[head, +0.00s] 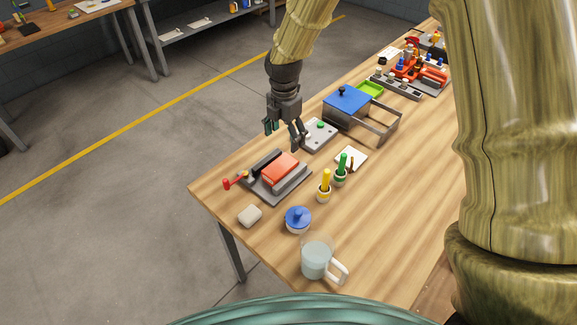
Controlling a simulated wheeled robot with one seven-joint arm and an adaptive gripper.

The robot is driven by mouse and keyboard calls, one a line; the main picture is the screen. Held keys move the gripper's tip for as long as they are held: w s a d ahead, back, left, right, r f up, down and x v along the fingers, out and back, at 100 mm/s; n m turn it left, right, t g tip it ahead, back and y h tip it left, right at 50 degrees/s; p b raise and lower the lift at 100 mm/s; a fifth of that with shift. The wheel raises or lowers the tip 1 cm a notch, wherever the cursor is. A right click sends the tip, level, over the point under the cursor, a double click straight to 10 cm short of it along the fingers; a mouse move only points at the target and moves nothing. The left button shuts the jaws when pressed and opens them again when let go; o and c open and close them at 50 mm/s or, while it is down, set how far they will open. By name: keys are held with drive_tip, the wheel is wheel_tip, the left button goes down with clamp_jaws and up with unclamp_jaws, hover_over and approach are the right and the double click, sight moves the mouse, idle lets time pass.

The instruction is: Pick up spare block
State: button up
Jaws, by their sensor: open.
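A small off-white block (250,216) lies on the wooden table near its left front edge; it looks like the spare block. A red-orange block (280,169) sits in a dark grey vise-like fixture (291,188) with a red handle, just behind the off-white block. My gripper (284,134) points down with its fingers apart and empty. It appears above the table's left edge, behind the fixture and left of a grey panel with a green button (320,126). Its exact height is hard to tell.
A blue-lidded jar (298,219), a glass mug of liquid (317,258), and yellow (325,184) and green (342,169) handled tools stand right of the off-white block. A blue-topped open drawer box (347,101) and red tool racks lie farther back. Bare wood (395,205) shows at right.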

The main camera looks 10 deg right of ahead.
drive_tip(key=p, duration=0.1)
hover_over(285, 161)
drive_tip(key=f, duration=0.4)
drive_tip(key=shift+w+f, duration=0.1)
drive_tip(key=shift+w, duration=0.1)
drive_tip(key=shift+s+f+p, duration=0.25)
drive_tip(key=shift+f+p, duration=0.8)
drive_tip(key=shift+f, duration=0.25)
drive_tip(key=shift+f+p, duration=0.4)
drive_tip(key=shift+f, duration=1)
drive_tip(key=c, duration=1.5)
drive_tip(key=shift+r, duration=0.15)
drive_tip(key=shift+c, duration=0.2)
